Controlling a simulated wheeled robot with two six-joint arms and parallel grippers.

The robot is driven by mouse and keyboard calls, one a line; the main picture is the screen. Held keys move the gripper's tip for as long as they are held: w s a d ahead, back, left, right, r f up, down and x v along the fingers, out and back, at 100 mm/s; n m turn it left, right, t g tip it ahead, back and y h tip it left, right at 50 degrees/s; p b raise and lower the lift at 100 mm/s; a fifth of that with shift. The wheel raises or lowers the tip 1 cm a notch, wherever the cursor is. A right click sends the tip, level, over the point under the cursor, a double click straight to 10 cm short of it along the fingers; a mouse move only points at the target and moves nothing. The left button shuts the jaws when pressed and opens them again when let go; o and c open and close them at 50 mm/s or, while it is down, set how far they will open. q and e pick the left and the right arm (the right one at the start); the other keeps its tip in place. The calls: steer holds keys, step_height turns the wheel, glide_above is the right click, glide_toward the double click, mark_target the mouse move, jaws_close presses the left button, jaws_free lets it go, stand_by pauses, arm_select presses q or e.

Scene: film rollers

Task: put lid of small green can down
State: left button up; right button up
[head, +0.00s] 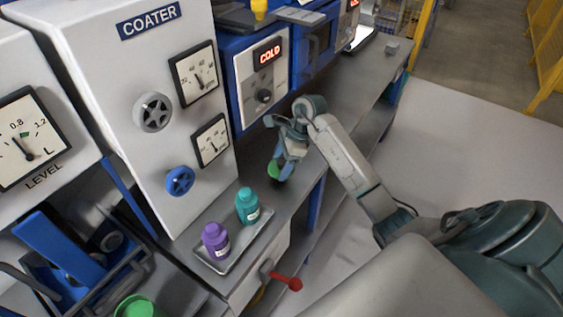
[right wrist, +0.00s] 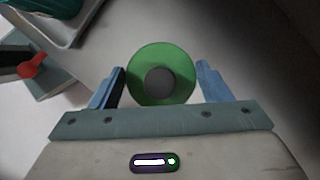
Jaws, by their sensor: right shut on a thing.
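The green lid (right wrist: 140,62), a round disc with a grey centre, sits between the two blue fingers of my right gripper (right wrist: 161,68) in the right wrist view. In the head view my right gripper (head: 281,168) holds the lid (head: 273,169) at the counter beside the coater, and the fingers partly hide it. I cannot tell whether the lid touches the counter. A green round container (head: 138,307) is cut off at the bottom left of the head view; I cannot tell whether it is the lid's can. My left gripper is not in view.
A tray (head: 228,264) with a purple bottle (head: 215,240) and a teal bottle (head: 247,206) stands on the counter in front of the coater (head: 160,110). A red-knobbed lever (head: 293,284) sticks out at the counter's front. The counter (head: 345,98) beyond my gripper is mostly clear.

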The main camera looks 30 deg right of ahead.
mark_target(281, 167)
steer(key=shift+w+d, duration=0.25)
steer(key=shift+w, duration=0.25)
step_height(281, 167, down, 3)
steer(key=shift+f+p, duration=0.1)
steer(key=shift+p, duration=1)
steer(key=shift+d+f, duration=0.1)
steer(key=shift+f, duration=0.1)
steer(key=shift+f+b, duration=0.2)
steer(key=shift+b, duration=0.1)
steer(key=o, duration=1)
steer(key=shift+c, duration=0.2)
steer(key=shift+r, duration=0.1)
